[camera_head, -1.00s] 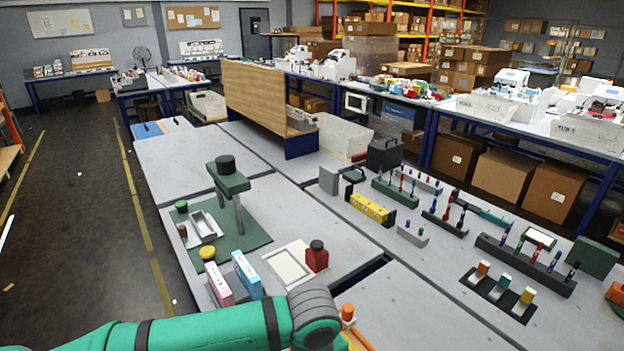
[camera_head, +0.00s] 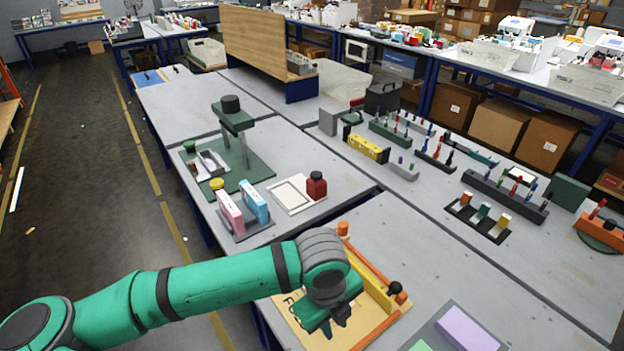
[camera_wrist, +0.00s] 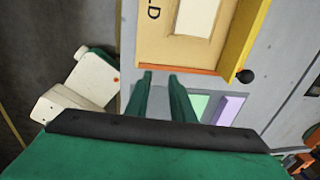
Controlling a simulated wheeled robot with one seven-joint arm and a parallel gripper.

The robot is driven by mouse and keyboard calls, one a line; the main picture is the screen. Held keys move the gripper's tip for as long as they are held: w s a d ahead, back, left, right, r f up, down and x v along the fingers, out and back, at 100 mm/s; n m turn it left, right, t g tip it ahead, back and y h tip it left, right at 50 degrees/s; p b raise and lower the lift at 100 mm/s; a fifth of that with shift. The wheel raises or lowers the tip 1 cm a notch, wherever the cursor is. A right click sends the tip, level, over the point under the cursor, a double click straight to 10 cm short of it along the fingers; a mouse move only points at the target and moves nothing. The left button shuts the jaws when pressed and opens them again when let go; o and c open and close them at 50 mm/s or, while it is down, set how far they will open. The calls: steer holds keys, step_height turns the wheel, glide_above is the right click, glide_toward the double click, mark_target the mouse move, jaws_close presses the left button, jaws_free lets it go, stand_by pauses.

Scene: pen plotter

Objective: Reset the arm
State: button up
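My green arm reaches in from the lower left in the head view, and its gripper (camera_head: 328,322) hangs over a wooden board (camera_head: 285,312) with orange and yellow rails. In the wrist view my gripper's two green fingers (camera_wrist: 160,76) stand apart with an empty gap between them. Their tips show just short of the board's orange edge (camera_wrist: 180,69). The board (camera_wrist: 165,47) bears dark lettering, part of it reading "LD", and a pale sheet. A black knob (camera_head: 394,289) sits at the rail's end. My wrist hides part of the board.
A grey tray with a purple block (camera_head: 467,328) lies right of the board. Pink and blue boxes (camera_head: 255,203), a green stand (camera_head: 233,120) and a red bottle (camera_head: 316,186) stand behind. Pen racks (camera_head: 505,195) line the right bench. Bare tabletop (camera_head: 420,235) lies between.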

steer(key=w+d+r+n+t+h, duration=0.1)
steer(key=d+r+h, duration=0.3)
steer(key=d, duration=0.6)
steer(key=w+d+r+n+t+h, duration=0.15)
steer(key=d+r+h, duration=0.25)
steer(key=d, duration=0.6)
steer(key=w+d+r+n+t+h, duration=0.2)
steer(key=r+n+t+h, duration=0.2)
steer(key=r, duration=0.3)
steer(key=w+d+r+n+t+h, duration=0.2)
steer(key=r+n+t+h, duration=0.25)
steer(key=r, duration=0.25)
steer(key=s+a+f+n+t+y, duration=0.2)
steer(key=a+f+n+t+y, duration=0.2)
steer(key=a+f+n+y, duration=0.45)
steer(key=s+a+f+n+t+y, duration=0.3)
steer(key=a+f+n+y, duration=0.35)
steer(key=f+n, duration=0.4)
steer(key=s+a+f+g+y, duration=0.1)
steer(key=s+a+f, duration=0.3)
steer(key=s, duration=0.4)
steer(key=s+a+f+g+y, duration=0.1)
steer(key=s+a+f, duration=0.3)
steer(key=s, duration=0.4)
steer(key=s+a+f+m+g+y, duration=0.1)
steer(key=s+a+f, duration=0.3)
steer(key=s, duration=0.5)
steer(key=shift+a+f, duration=0.4)
steer(key=shift+a, duration=0.45)
